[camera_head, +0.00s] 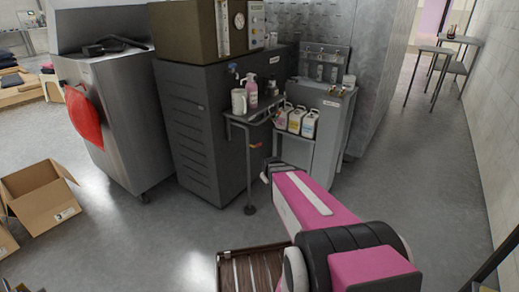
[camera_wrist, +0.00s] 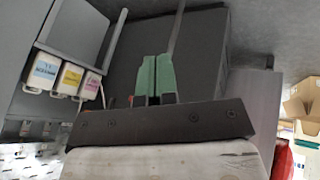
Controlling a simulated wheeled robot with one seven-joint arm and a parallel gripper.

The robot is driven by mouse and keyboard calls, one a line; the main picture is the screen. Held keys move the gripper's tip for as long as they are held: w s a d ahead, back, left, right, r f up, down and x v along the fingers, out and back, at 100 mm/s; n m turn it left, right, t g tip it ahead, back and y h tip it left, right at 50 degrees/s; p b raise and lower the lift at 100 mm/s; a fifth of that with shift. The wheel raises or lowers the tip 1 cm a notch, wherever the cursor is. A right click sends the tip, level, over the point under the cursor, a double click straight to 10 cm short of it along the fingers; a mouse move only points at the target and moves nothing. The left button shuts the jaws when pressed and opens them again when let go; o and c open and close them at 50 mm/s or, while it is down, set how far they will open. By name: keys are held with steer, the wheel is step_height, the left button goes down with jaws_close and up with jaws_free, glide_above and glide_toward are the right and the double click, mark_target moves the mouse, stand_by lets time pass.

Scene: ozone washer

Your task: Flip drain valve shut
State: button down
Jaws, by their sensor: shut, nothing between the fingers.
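A small orange-red piece (camera_head: 256,146), which may be the drain valve's handle, shows low beside the dark cabinet (camera_head: 205,125), under the small shelf. Its position, open or shut, is too small to tell. In the wrist view, an orange bit (camera_wrist: 131,101) shows just left of my fingers, partly hidden by the gripper body; I cannot tell whether it is the same piece. My gripper (camera_wrist: 155,78) has green fingertips, which are together with nothing between them. In the head view, my arm reaches toward the cabinet and its end is near the shelf's lower part; the fingertips are not clear there.
A slatted brown crate (camera_head: 229,272) and a cardboard box (camera_head: 40,193) are on the floor. Open floor lies at right.

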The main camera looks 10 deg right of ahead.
steer(key=w+d+f+n+t+y, duration=0.1)
steer(key=w+d+f+n+t, duration=0.15)
steer(key=w+n+t, duration=0.6)
steer(key=w+d+f+n+t, duration=0.25)
steer(key=w+n, duration=0.25)
steer(key=w, duration=0.8)
step_height(320, 180, down, 8)
steer(key=r+n+t+y, duration=0.1)
steer(key=n+t+y, duration=0.4)
steer(key=n+y, duration=1.2)
steer(key=w+a+r+n+h, duration=0.2)
steer(key=w+r, duration=0.4)
steer(key=r, duration=0.4)
steer(key=shift+w+a+r+t+h, duration=0.15)
steer(key=shift+w+a+t+h, duration=0.2)
steer(key=shift+a, duration=0.55)
steer(key=shift+w+n, duration=0.1)
steer(key=shift+n, duration=0.35)
